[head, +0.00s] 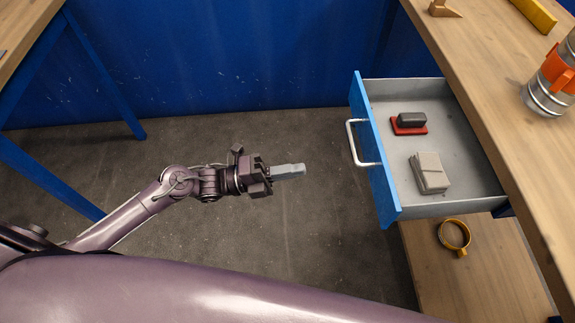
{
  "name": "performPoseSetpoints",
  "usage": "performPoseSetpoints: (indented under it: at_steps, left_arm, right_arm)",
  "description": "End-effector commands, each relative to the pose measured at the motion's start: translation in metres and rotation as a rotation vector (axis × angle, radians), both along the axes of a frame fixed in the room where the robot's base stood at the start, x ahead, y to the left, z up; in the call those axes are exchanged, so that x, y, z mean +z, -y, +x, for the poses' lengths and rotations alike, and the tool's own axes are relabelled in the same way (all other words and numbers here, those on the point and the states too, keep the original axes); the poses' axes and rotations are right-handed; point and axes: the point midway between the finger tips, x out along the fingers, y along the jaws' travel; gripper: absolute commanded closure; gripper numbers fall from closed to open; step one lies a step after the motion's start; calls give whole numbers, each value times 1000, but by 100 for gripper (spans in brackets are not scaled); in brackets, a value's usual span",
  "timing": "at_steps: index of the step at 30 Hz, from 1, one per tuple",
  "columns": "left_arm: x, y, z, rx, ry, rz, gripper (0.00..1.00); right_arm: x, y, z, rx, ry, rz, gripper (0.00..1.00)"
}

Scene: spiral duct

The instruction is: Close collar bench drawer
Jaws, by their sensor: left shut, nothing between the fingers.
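The bench drawer (376,160) is pulled out from under the wooden bench top on the right. It has a blue front and a pale grey tray. A white bar handle (352,143) is on its front. Inside lie a dark block on a red base (409,123) and a light grey block (429,173). My left gripper (301,170) is to the left of the drawer front, apart from the handle. Its fingers are shut with nothing between them, and they point right towards the drawer. My right gripper is not in view.
The wooden bench top (500,110) holds a metal duct piece with an orange collar (558,75). A blue-legged table (25,35) stands at left. The floor (320,220) between is clear.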

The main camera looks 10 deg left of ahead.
Motion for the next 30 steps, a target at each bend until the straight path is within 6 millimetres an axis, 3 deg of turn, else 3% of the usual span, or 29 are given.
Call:
performPoseSetpoints:
  at_steps: [7, 15, 30]
  left_arm:
    - [14, 52, 18, 1, -1, -4, 100]
    - [19, 87, 30, 2, -3, 0, 100]
    - [18, 94, 32, 2, -2, 1, 100]
  right_arm:
    - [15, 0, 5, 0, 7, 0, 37]
    - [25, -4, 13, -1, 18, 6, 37]
    - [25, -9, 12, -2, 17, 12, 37]
